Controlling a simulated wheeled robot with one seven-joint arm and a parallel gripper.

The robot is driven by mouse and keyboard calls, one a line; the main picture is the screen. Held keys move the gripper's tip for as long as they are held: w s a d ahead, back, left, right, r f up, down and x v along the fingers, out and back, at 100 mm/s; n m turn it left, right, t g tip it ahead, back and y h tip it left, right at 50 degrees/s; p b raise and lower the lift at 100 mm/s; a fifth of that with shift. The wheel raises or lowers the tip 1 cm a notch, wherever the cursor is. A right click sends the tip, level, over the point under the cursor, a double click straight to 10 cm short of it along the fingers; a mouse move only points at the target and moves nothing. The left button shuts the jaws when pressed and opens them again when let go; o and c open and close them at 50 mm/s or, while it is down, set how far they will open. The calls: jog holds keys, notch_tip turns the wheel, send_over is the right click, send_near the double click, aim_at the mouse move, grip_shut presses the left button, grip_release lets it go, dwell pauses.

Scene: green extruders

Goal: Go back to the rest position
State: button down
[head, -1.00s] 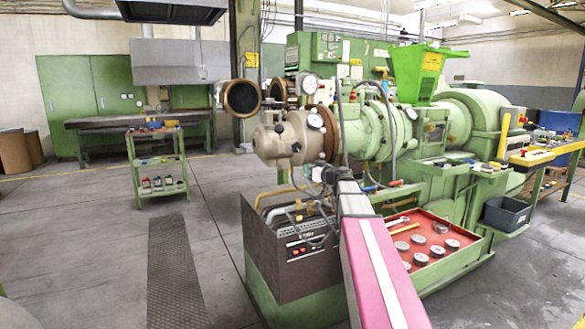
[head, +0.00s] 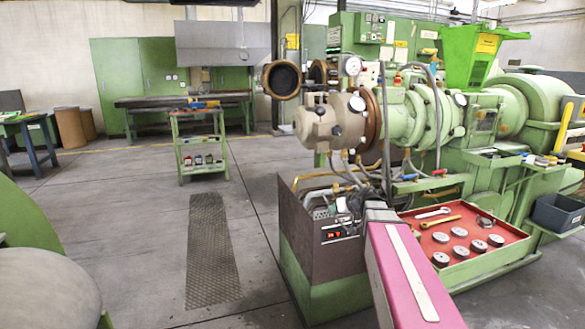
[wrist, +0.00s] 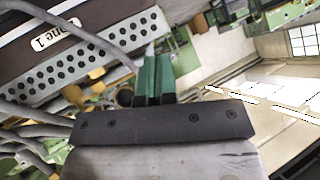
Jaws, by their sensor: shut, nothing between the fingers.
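My gripper (wrist: 153,82) shows in the wrist view with its two green fingers shut together and nothing between them. Beyond the fingers in that view are a perforated metal panel, grey hoses and a label reading "one 1". In the head view my pink arm reaches forward from the bottom. Its far end is in front of the green extruder (head: 425,115), above the dark cabinet (head: 318,235) at the machine's front end. The fingers are too small and cluttered to make out in the head view.
A green trolley (head: 200,150) stands on the left, with a workbench (head: 185,100) behind. A round green object (head: 28,215) is close at the left edge. The floor between is open.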

jog(key=s+d+f+m+g+h, duration=0.1)
jog(key=s+f+m+g+h, duration=0.4)
jog(key=s+f, duration=1.4)
jog(key=s+g+h, duration=0.2)
jog(key=s+h, duration=0.1)
jog(key=shift+d, duration=0.35)
jog(key=shift+s, duration=0.1)
